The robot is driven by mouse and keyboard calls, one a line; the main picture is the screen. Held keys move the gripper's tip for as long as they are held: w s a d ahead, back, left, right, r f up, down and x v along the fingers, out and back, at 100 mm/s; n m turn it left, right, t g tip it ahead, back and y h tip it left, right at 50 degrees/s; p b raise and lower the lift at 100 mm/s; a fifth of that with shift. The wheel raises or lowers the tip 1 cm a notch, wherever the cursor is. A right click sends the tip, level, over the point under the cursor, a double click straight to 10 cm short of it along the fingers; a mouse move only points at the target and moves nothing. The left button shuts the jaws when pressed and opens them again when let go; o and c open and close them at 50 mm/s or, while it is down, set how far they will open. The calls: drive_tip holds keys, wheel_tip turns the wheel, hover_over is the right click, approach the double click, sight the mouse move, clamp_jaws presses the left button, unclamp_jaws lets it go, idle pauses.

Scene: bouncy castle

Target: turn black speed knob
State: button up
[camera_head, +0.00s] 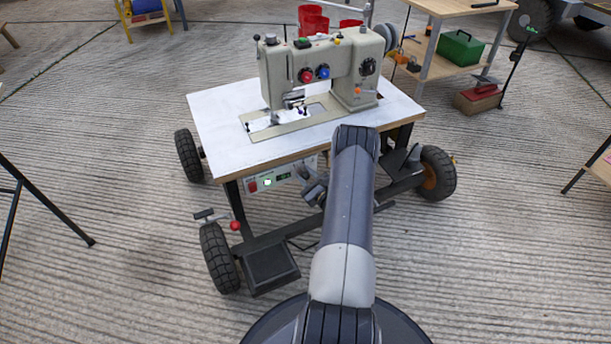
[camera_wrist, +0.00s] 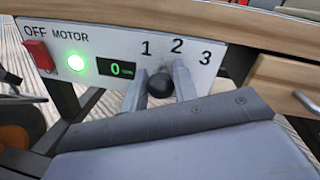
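The black speed knob (camera_wrist: 160,85) sits on the white motor panel (camera_wrist: 100,45) below the printed numbers 1, 2 and 3. My gripper (camera_wrist: 161,68) has its two grey fingers apart, one on each side of the knob. They are very close to it, and I cannot tell whether they touch it. The green display (camera_wrist: 117,69) reads 0. The red switch (camera_wrist: 38,54) and a lit green lamp (camera_wrist: 75,63) are left of it. In the head view my gripper (camera_head: 312,182) is under the table's front edge, and my arm hides the knob.
The panel hangs under the white sewing table (camera_head: 215,115), which carries a sewing machine (camera_head: 310,65). A wooden drawer (camera_wrist: 285,85) is right of the knob. Black wheels (camera_head: 218,258) and a pedal (camera_head: 270,268) are below.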

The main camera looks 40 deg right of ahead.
clamp_jaws()
drive_tip(key=shift+s+d+f+m+b, duration=0.15)
drive_tip(key=shift+d+m+b, duration=0.15)
drive_tip(key=shift+m+b, duration=0.8)
drive_tip(key=shift+d+r+m+b, duration=0.25)
drive_tip(key=shift+m+b, duration=0.25)
drive_tip(key=shift+m, duration=0.3)
drive_tip(key=shift+o, duration=1.9)
unclamp_jaws()
drive_tip(key=s+a+p, duration=0.1)
drive_tip(key=s+p, duration=0.2)
drive_tip(key=s, duration=0.7)
drive_tip(key=shift+s+f, duration=0.25)
drive_tip(key=shift+s, duration=0.15)
